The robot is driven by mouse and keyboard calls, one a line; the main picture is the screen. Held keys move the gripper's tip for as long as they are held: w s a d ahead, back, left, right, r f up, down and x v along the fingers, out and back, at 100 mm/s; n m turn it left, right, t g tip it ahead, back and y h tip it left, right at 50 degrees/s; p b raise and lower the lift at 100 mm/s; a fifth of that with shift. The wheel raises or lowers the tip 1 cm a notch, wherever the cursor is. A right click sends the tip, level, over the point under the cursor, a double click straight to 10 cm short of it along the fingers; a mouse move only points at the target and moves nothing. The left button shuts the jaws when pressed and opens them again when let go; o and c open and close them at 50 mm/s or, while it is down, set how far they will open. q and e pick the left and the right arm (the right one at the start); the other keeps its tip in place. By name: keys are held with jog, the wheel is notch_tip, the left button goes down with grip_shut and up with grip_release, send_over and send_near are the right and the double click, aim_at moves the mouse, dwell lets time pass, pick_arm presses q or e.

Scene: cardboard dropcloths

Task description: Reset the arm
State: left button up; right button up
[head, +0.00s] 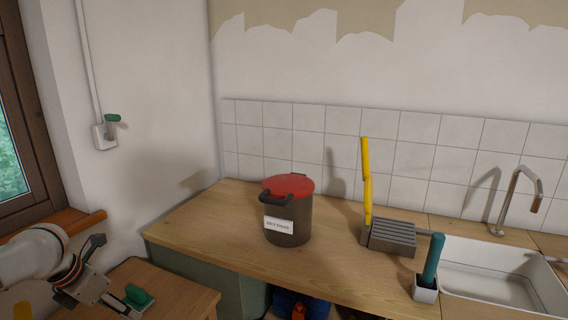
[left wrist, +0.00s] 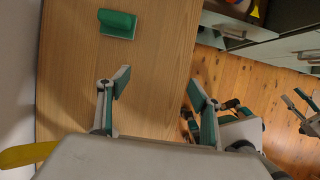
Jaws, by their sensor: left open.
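My left gripper (head: 117,274) is at the lower left of the head view, over a small wooden table (head: 178,284). In the left wrist view its two fingers (left wrist: 160,80) are spread wide, with nothing between them. The block also shows beside the gripper in the head view (head: 138,296).
A dark pot with a red lid (head: 287,187) stands on the wooden counter (head: 190,227). A yellow object (head: 366,180), a grey ribbed block (head: 392,236), a teal-handled brush in a holder (head: 426,289) and a sink (head: 490,275) are further right. A window (head: 8,130) is left.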

pick_arm(q)
jog(key=s+d+f+n+t+h, duration=0.2)
jog(key=d+f+n, duration=0.6)
jog(key=d, duration=0.2)
jog(key=s+d+f+n+t+h, duration=0.1)
jog(key=s+d+f+n+h, duration=0.1)
jog(key=d+f+n, duration=0.75)
jog(key=s+f+n+t+y, duration=0.1)
jog(key=s+f+n, duration=0.3)
jog(key=s+n, duration=0.4)
jog(key=s+f+n+t+y, duration=0.2)
jog(key=s+f+n, duration=0.1)
jog(key=s+n, duration=0.6)
jog(key=shift+f+n+t, duration=0.3)
jog(key=shift+f+n, duration=0.1)
jog(key=shift+n, duration=0.45)
pick_arm(e)
jog(key=shift+s+d+r, duration=0.1)
jog(key=shift+s+d, duration=0.1)
jog(key=shift+s, duration=0.05)
